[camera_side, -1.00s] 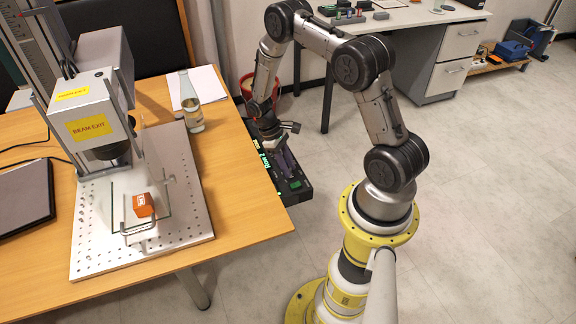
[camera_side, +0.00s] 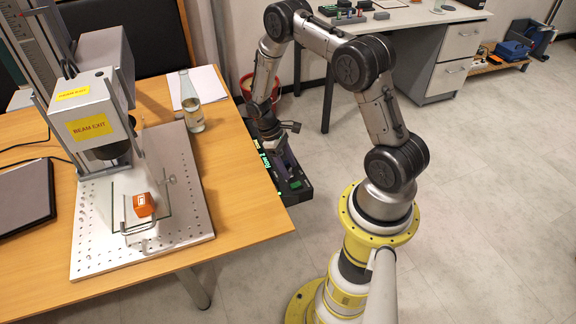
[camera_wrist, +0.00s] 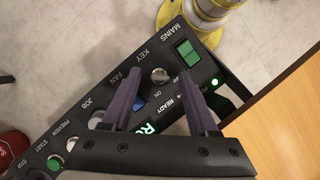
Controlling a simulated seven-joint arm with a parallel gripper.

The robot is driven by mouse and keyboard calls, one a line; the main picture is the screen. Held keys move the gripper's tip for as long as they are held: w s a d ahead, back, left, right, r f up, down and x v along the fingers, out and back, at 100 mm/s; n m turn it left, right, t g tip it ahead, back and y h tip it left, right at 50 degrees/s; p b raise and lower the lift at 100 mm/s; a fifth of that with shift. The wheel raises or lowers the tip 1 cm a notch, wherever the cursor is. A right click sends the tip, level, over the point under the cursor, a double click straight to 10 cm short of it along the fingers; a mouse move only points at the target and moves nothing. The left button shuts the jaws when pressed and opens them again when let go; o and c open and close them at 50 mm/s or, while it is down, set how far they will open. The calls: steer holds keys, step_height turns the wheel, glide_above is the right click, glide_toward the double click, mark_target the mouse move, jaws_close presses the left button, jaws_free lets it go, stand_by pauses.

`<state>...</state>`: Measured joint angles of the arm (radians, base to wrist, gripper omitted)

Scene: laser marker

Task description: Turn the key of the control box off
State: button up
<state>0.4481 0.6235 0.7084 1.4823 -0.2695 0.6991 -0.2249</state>
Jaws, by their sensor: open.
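The black control box (camera_wrist: 64,125) fills much of the wrist view; in the side view the box (camera_side: 294,190) sits at the table's right edge, partly covered by my gripper. Its key (camera_wrist: 159,75) is a round silver piece under the label KEY, with ON printed near it. I cannot tell which way it is turned. My gripper (camera_wrist: 159,78) is open, its two dark purple fingers apart, with the key showing between their tips. I cannot tell how far above the panel they are. My gripper (camera_side: 282,150) also shows in the side view.
A lit green MAINS switch (camera_wrist: 187,53), a blue FAN switch (camera_wrist: 139,103) and a JOB button (camera_wrist: 96,118) lie near the key. The READY light and green display are partly behind the fingers.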

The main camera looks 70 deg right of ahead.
steer(key=shift+r, duration=0.1)
steer(key=v, duration=1.3)
steer(key=shift+w+r, duration=0.2)
steer(key=shift+r, duration=0.05)
steer(key=shift+a, duration=0.1)
